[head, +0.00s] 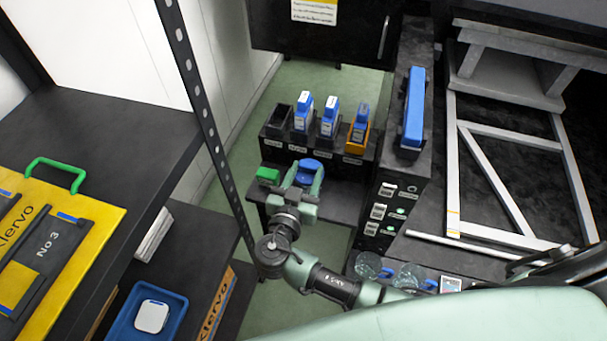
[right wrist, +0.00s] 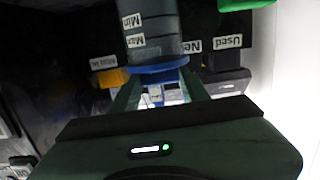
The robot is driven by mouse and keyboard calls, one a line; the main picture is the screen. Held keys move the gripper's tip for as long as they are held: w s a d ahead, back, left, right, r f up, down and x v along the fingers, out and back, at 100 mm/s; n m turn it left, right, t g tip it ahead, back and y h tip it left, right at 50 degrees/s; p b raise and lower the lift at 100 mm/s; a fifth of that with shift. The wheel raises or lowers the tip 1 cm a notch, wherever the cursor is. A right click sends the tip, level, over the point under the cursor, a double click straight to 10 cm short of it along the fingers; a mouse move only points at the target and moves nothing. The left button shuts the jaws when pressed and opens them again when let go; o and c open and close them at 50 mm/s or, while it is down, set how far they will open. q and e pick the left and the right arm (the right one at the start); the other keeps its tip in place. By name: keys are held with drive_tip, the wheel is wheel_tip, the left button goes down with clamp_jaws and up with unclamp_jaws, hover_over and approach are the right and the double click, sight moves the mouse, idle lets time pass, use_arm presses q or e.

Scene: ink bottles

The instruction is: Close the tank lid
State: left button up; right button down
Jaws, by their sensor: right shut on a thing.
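The tank (right wrist: 152,38) shows in the right wrist view as a grey, see-through body with Min and Max labels. A blue round lid (right wrist: 158,69) lies across its end, at the fingers. In the head view the blue lid (head: 311,165) shows between the fingers of my right gripper (head: 308,172), in front of the bottle rack. My right gripper, also in the right wrist view (right wrist: 165,88), is shut on the blue lid. The tank body is mostly hidden in the head view, and I cannot tell whether the lid is fully seated. My left gripper is not in view.
A black rack (head: 263,131) holds several blue bottles, one in an orange slot (head: 352,142). A green block (head: 268,175) is left of the gripper. A black panel (head: 385,190) stands close on the right. Shelving with a yellow board (head: 100,215) is at left.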

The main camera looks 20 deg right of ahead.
drive_tip(key=c, duration=0.7)
unclamp_jaws()
drive_tip(key=v, duration=0.7)
drive_tip(key=shift+s+a+b, duration=0.2)
drive_tip(key=shift+s+b, duration=0.15)
drive_tip(key=shift+b, duration=0.05)
